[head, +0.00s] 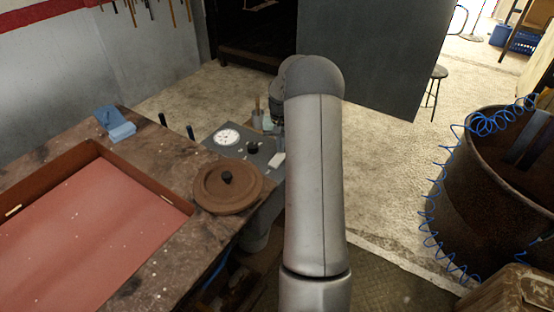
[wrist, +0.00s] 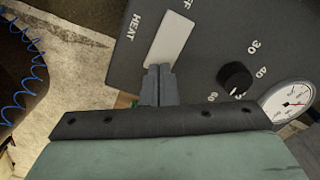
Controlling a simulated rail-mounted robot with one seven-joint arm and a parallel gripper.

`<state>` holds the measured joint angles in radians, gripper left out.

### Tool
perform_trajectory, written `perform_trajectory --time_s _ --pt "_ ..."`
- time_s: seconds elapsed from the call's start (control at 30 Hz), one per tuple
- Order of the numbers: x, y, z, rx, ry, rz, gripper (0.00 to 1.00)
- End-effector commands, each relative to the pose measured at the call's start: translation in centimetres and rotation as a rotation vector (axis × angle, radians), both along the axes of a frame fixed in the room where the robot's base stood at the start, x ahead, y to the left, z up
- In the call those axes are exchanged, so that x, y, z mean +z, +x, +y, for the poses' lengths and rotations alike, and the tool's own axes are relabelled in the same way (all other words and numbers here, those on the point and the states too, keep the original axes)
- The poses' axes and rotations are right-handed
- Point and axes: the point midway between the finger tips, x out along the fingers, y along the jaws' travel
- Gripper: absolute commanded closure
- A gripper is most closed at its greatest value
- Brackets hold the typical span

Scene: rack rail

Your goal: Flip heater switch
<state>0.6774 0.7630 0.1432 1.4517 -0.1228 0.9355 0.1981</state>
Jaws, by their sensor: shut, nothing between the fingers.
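The heater switch (wrist: 171,38) is a pale rectangular rocker on a dark grey control panel (wrist: 205,60), with "HEAT" lettered at one end and a partly cut-off "FF" at the other. My gripper (wrist: 158,70) is shut and empty. In the wrist view its fingertips overlap the HEAT end of the switch; I cannot tell if they touch it. In the head view the panel (head: 228,152) stands beyond the table, and the switch (head: 277,159) shows as a small pale patch beside my arm. My arm hides the gripper's fingertips there.
A black knob (wrist: 234,77) and a white round gauge (wrist: 289,102) sit on the panel. A brown round lid (head: 228,187) and a red-floored tray (head: 85,225) lie on the table at left. A barrel with a blue coiled hose (head: 430,215) stands at right.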

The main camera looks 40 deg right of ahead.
Motion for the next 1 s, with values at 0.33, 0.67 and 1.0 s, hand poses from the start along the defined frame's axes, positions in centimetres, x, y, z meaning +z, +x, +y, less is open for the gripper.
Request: perform_trajectory --time_s 0.33,0.67,1.0 --pt "-0.3 0.0 0.0 0.0 0.0 0.0 1.0" --pt "-0.8 0.0 0.0 0.0 0.0 0.0 1.0" --pt "-1.3 0.0 0.0 0.0 0.001 0.001 1.0"
